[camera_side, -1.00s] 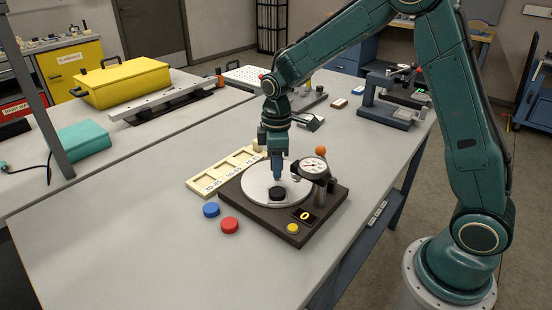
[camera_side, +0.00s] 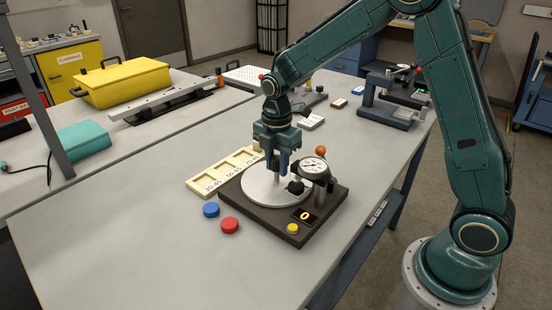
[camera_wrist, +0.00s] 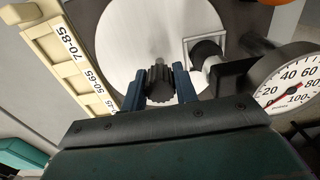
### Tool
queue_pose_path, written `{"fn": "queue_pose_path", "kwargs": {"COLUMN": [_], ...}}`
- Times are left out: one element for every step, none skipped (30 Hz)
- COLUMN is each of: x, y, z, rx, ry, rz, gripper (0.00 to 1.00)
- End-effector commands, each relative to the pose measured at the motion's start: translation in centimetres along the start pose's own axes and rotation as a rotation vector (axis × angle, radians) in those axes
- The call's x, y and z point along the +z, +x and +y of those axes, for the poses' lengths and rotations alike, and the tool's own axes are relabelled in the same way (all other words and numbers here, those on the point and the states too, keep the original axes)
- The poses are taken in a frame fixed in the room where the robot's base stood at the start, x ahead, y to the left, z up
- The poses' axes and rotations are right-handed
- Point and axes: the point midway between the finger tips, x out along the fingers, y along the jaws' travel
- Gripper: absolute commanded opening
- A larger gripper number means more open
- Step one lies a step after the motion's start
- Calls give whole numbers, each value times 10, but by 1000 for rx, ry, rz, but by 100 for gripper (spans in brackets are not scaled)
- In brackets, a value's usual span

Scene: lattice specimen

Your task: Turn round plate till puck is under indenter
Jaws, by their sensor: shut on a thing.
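The round plate (camera_side: 262,198) is pale and sits on a dark square base; it also shows in the wrist view (camera_wrist: 125,40). My gripper (camera_side: 278,172) is over the middle of the plate, and its blue fingers (camera_wrist: 159,92) are shut on a black ribbed knob (camera_wrist: 160,84) in the wrist view. The black puck (camera_side: 296,187) is at the right part of the plate, beside the dial gauge post; it also shows in the wrist view (camera_wrist: 207,50). The indenter (camera_wrist: 213,66) is close to the puck there. I cannot tell whether it is exactly centred over it.
The dial gauge (camera_side: 313,168) stands at the plate's right. The base carries a display (camera_side: 304,215) reading 0 and a yellow button (camera_side: 292,228). A red puck (camera_side: 230,225) and a blue puck (camera_side: 211,210) lie at left front. A labelled tray (camera_side: 207,187) lies behind.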

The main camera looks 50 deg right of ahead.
Motion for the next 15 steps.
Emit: {"fn": "queue_pose_path", "kwargs": {"x": [-1, -1, -1, -1, -1, 0, 0, 0, 0, 0, 0, 0, 0, 0, 0], "y": [0, 0, 0, 0, 0, 0, 0, 0, 0, 0, 0, 0, 0, 0, 0], "z": [0, 0, 0, 0, 0, 0, 0, 0, 0, 0, 0, 0, 0, 0, 0], "rx": [1, 1, 1, 1, 0, 0, 0, 0, 0, 0, 0, 0, 0, 0, 0], "ry": [-1, -1, -1, 0, 0, 1, 1, 1, 2, 2, 2, 3, 3, 3, 3], "rz": [1, 1, 1, 1, 1, 1, 1, 1, 1, 1, 1, 0, 0, 0, 0], "gripper": [11, 11, 37, 43, 49, 49, 49, 49, 49, 49, 49, 49, 49, 49, 49]}}
